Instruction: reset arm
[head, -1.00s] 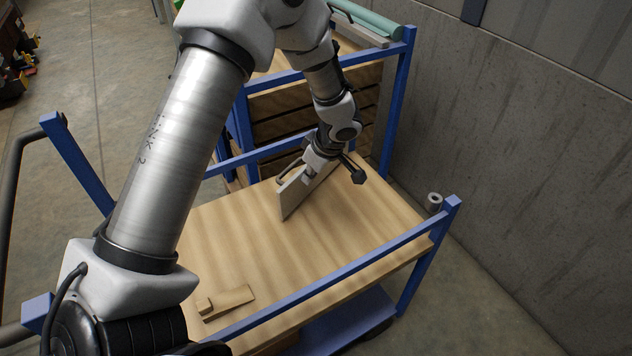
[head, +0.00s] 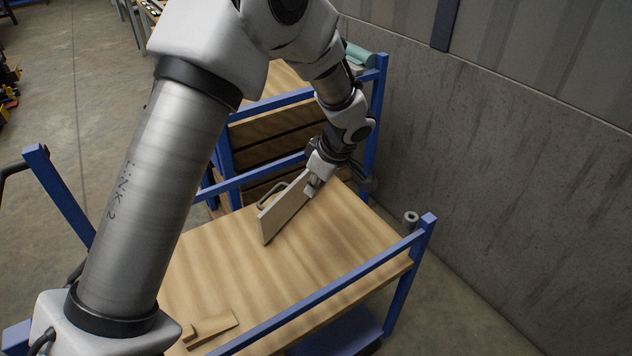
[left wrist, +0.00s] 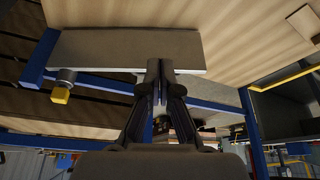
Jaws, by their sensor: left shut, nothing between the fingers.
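My left arm comes in from the left and bends down over a wooden-topped blue cart (head: 330,250). My left gripper (left wrist: 158,85) is shut and empty in the left wrist view. In the head view it is largely hidden at the end of the arm, close behind a pale flat board (head: 284,212). The board stands tilted at the cart's far side, with a thin dark loop beside it. In the left wrist view the fingertips overlap the board (left wrist: 120,48); I cannot tell whether they touch it. My right gripper is out of view.
A small wooden piece (head: 212,328) lies at the cart's near left. Blue rails and posts (head: 420,250) edge the cart. A grey roll (head: 411,218) is by the right corner. A slatted wooden rack stands behind, and a concrete wall is at right. The tabletop's middle is clear.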

